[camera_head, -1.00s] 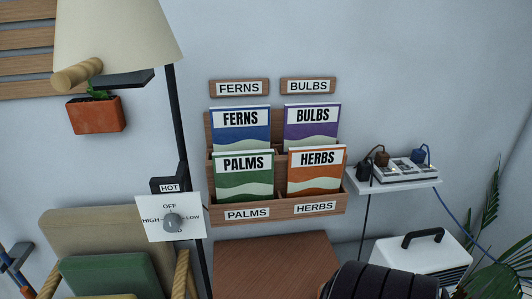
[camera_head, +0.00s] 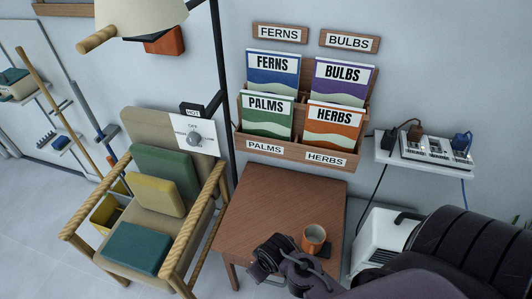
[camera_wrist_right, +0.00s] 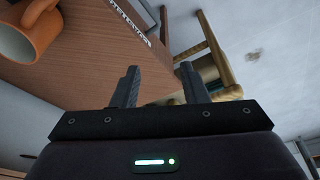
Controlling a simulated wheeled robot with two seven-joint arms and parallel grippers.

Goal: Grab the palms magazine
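The palms magazine (camera_head: 265,120), green with a pale wave and a white "PALMS" title band, stands in the lower left pocket of the wooden wall rack (camera_head: 318,164), above the "PALMS" label. Its bottom edge is hidden by the rack's front. My right gripper (camera_wrist_right: 160,84) is open and empty in the right wrist view, its two fingers apart. In the head view my right arm reaches in from the lower right over the wooden table, below and in front of the rack. The magazine does not show in the wrist view. My left gripper is not in view.
An orange mug (camera_head: 313,236) stands on the wooden table (camera_head: 262,205), close to my right arm. Ferns (camera_head: 272,78), bulbs (camera_head: 342,84) and herbs (camera_head: 335,125) magazines share the rack. A cushioned chair (camera_head: 133,190) stands left; a shelf with plugs (camera_head: 438,150) is right.

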